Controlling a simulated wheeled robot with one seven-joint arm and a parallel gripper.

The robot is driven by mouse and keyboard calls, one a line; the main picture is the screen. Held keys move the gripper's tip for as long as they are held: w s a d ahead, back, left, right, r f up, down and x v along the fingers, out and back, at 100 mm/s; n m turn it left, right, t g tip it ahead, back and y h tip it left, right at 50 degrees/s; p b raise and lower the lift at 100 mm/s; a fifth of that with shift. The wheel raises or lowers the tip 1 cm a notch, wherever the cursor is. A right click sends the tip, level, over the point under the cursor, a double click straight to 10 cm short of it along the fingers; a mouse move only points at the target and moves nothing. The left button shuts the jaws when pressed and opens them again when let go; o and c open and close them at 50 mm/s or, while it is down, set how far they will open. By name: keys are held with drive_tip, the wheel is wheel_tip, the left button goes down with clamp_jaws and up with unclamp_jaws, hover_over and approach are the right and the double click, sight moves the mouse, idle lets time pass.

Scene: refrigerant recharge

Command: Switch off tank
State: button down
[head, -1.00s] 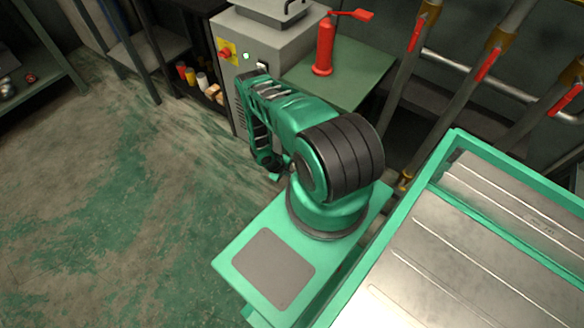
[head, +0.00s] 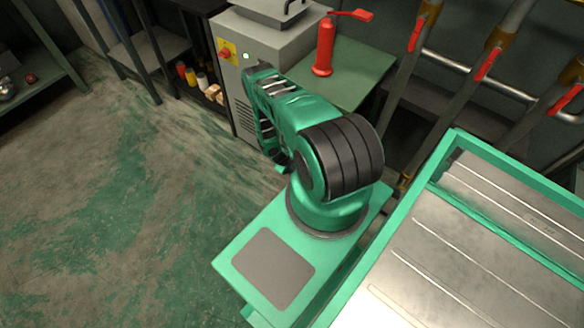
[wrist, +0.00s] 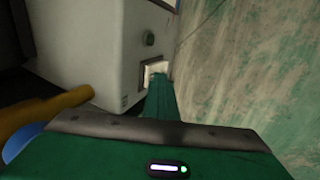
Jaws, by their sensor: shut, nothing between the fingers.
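A grey box-shaped unit (head: 266,42) stands at the back in the head view, with a yellow plate (head: 227,51) bearing a small red part and a lit green lamp (head: 246,56) on its front. In the head view my arm hides the switch.
A red cylinder with a lever (head: 325,48) stands on a green table (head: 345,82) to the right of the unit. Pipes with red handles (head: 487,65) rise behind. A shelf with small containers (head: 190,76) is at left. The floor (head: 110,200) at left is clear.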

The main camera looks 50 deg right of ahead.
drive_tip(key=shift+d, duration=0.1)
drive_tip(key=shift+r, duration=0.8)
drive_tip(key=v, duration=1.1)
drive_tip(key=shift+a+r, duration=0.2)
drive_tip(key=shift+a, duration=0.35)
drive_tip(key=shift+w, duration=0.1)
